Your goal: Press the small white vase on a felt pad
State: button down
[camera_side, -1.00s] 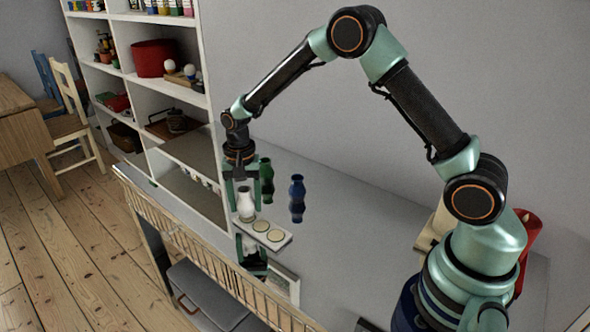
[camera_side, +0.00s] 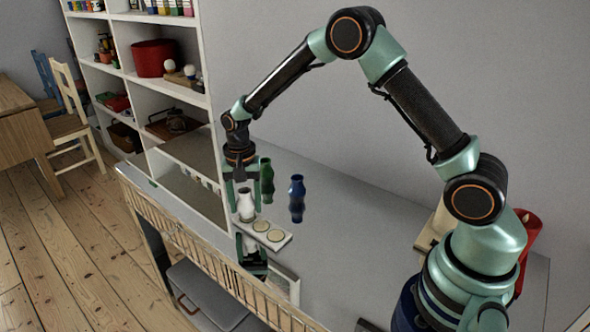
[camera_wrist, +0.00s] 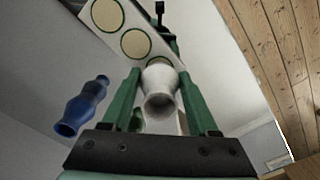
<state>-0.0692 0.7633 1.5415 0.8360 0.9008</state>
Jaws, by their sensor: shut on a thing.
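The small white vase (camera_side: 246,207) is upright between the green fingers of my gripper (camera_side: 244,198), which is shut on it. It also shows in the wrist view (camera_wrist: 160,92) between the fingertips (camera_wrist: 160,76). A pale strip (camera_side: 281,243) carries round beige felt pads with dark rims. The vase's base is at the strip's left end, with a sliver of a pad (camera_wrist: 158,61) showing beyond it. I cannot tell whether the base touches the pad. Two other pads (camera_side: 262,226) (camera_side: 276,236) are bare.
A green vase (camera_side: 267,172) stands close behind my gripper, and a blue vase (camera_side: 297,190) stands to the right. White shelving (camera_side: 215,165) rises on the left. A slatted rail (camera_side: 185,240) runs along the front edge. The grey top right of the blue vase is clear.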

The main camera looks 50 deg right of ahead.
aim_at(244, 191)
jog(key=shift+f, duration=0.75)
dwell(1.9)
jog(key=shift+r, duration=3.6)
